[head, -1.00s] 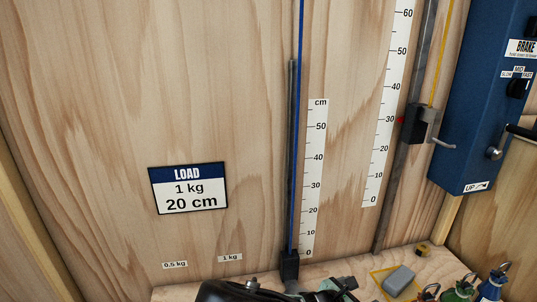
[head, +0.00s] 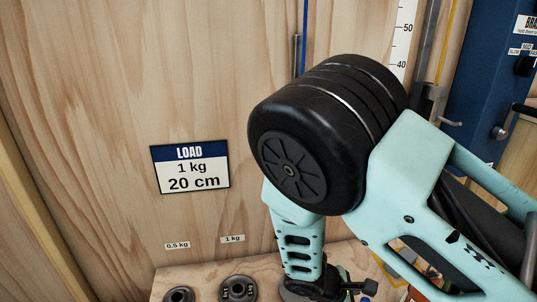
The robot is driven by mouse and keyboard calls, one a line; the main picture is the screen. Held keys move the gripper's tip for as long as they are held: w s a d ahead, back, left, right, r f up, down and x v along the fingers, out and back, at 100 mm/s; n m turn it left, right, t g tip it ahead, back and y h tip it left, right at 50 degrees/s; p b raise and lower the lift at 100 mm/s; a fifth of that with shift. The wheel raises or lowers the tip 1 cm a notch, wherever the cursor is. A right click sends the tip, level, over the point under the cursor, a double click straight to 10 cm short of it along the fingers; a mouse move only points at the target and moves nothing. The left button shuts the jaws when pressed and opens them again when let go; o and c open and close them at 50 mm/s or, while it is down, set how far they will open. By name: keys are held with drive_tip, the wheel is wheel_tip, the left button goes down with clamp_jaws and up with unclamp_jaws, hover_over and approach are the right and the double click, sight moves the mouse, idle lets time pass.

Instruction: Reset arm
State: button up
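My arm, mint green with a large black joint, fills the centre and right of the head view. My gripper itself cannot be made out; only dark parts near the arm's lower end show at the bottom edge, and its fingers are not visible. The arm stands in front of the left ruler and most of the left rail, hiding them. Whether anything is held cannot be seen.
A wooden shelf (head: 205,281) runs along the bottom. Two dark weight discs sit on it, one at the left (head: 179,295) and one beside it (head: 238,289). A LOAD sign (head: 190,169) reads 1 kg, 20 cm. A blue brake box (head: 488,90) stands at right.

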drive_tip(key=s+a+r+m+g+y+b, duration=0.1)
drive_tip(key=s+a+r+m+y+b, duration=0.3)
drive_tip(key=s+r, duration=0.45)
drive_tip(key=s+a+r+m+y+b, duration=0.1)
drive_tip(key=s+r+m+y+b, duration=0.1)
drive_tip(key=s+r+m+y, duration=0.45)
wheel_tip(320, 180, up, 37)
drive_tip(key=n+h+p, duration=0.1)
drive_tip(key=h+p, duration=0.1)
drive_tip(key=p, duration=3.2)
drive_tip(key=shift+s+a, duration=0.3)
drive_tip(key=shift+s, duration=0.05)
